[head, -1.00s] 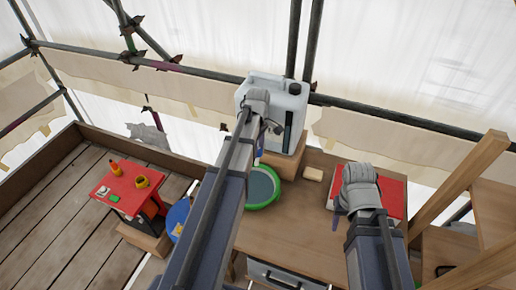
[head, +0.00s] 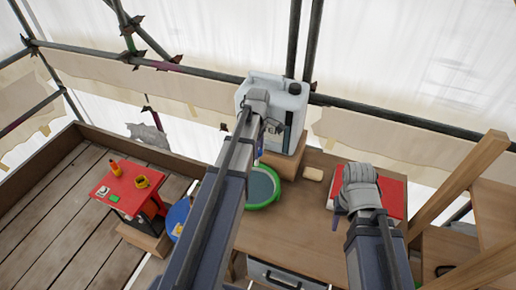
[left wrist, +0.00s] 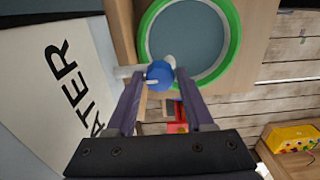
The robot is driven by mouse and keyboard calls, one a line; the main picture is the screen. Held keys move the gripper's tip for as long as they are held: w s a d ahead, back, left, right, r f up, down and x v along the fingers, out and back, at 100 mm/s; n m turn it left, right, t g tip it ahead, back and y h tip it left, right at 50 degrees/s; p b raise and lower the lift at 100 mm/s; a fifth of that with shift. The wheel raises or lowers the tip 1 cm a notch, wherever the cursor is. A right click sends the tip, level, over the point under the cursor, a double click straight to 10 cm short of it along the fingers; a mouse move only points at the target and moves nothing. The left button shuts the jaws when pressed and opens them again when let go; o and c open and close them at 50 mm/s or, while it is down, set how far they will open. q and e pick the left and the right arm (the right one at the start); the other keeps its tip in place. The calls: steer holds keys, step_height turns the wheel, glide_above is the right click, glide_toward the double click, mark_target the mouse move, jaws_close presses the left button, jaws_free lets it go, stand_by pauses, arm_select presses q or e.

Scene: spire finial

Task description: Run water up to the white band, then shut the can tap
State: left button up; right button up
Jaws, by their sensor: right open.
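The white water can (head: 292,97) stands at the back of the bench with dark lettering; its lettered face also fills the left of the left wrist view (left wrist: 35,85). Its tap has a blue knob (left wrist: 160,75) on a pale stem. My left gripper (left wrist: 160,80) has a finger against each side of the knob; in the head view the gripper (head: 270,125) is in front of the can. Below is a green-rimmed round vessel (head: 276,202), with a pale ring inside and a flat grey-blue surface. I cannot tell the water level. My right gripper (head: 342,207) is over the bench, empty.
A red flat item (head: 392,197) lies beside my right gripper, and a pale block (head: 314,174) lies near the vessel. A red-topped stand (head: 130,184) with small items is at left. Wooden posts (head: 465,185) rise at right.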

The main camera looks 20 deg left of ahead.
arm_select(q)
steer(key=shift+o, duration=1.3)
steer(key=shift+r, duration=0.1)
step_height(320, 180, up, 8)
steer(key=p, duration=0.8)
steer(key=shift+f, duration=0.2)
steer(key=shift+f, duration=0.1)
steer(key=s+d+f+m+b, duration=0.5)
steer(key=s+d+m, duration=0.3)
steer(key=d+m, duration=0.3)
steer(key=s+d+f+m+y+b, duration=0.1)
steer(key=s+d+f+m+b, duration=0.4)
steer(key=s+d+m, duration=0.4)
steer(key=d+m+b, duration=0.1)
steer(key=d+m, duration=0.1)
steer(key=d, duration=0.1)
steer(key=shift+s+f, duration=0.15)
steer(key=shift+f, duration=0.2)
